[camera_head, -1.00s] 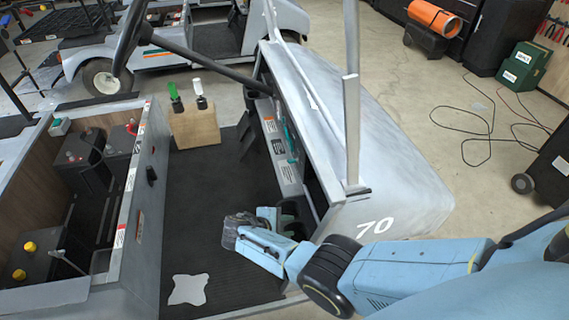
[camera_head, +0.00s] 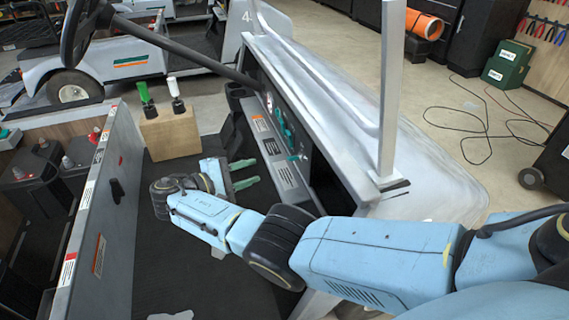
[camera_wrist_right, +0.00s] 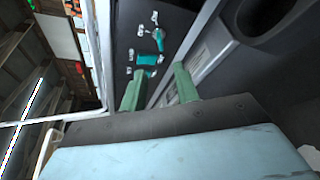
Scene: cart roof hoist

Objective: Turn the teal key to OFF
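The teal key (camera_wrist_right: 158,38) is on a dark dash panel in the right wrist view, with small white labels around it. A teal block (camera_wrist_right: 147,60) is just below it. In the head view, teal fittings (camera_head: 284,124) show on the cart's dash; I cannot tell there which is the key. My right gripper (camera_head: 250,173) has its two green fingers apart, empty, pointing right toward the dash. In the right wrist view the gripper (camera_wrist_right: 157,80) is short of the key and appears not to touch it. The key's exact setting is too small to read. My left gripper is out of view.
The steering wheel (camera_head: 80,32) and its column slant over the dash at upper left. A wooden block (camera_head: 170,135) with a green and a white-topped item stands on the cart floor. A roof post (camera_head: 391,90) rises right of the dash. A cup holder (camera_wrist_right: 262,14) is near the panel.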

